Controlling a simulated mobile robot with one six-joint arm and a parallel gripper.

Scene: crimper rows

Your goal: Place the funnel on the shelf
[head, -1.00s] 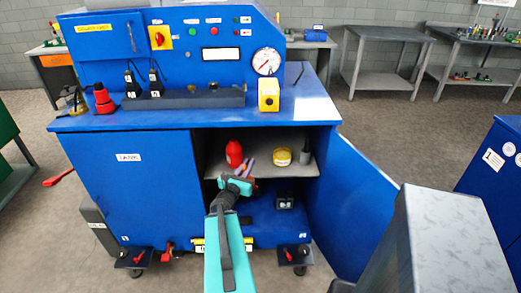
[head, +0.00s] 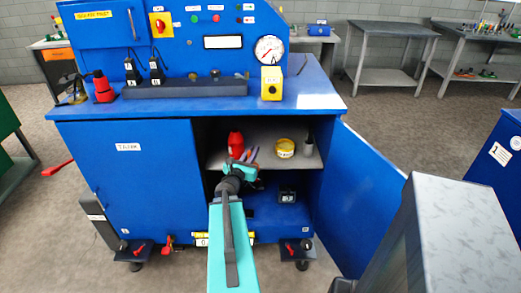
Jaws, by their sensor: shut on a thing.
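The shelf (head: 305,163) is a grey board inside the open right half of the blue cabinet (head: 130,185). My gripper (head: 250,173) is at the cabinet opening, by the shelf's front edge. It is shut on the funnel (head: 258,184), of which only a small dark reddish part shows below and beside the jaws. The rest of it is hidden by my gripper and shadow. I cannot tell whether it touches the shelf.
On the shelf are a red bottle (head: 236,144), purple-handled tools (head: 250,154), a yellow container (head: 285,148) and a dark cylinder (head: 308,146). A dark box (head: 287,195) is below. The open blue door (head: 355,205) bounds the right. Free shelf room looks narrow.

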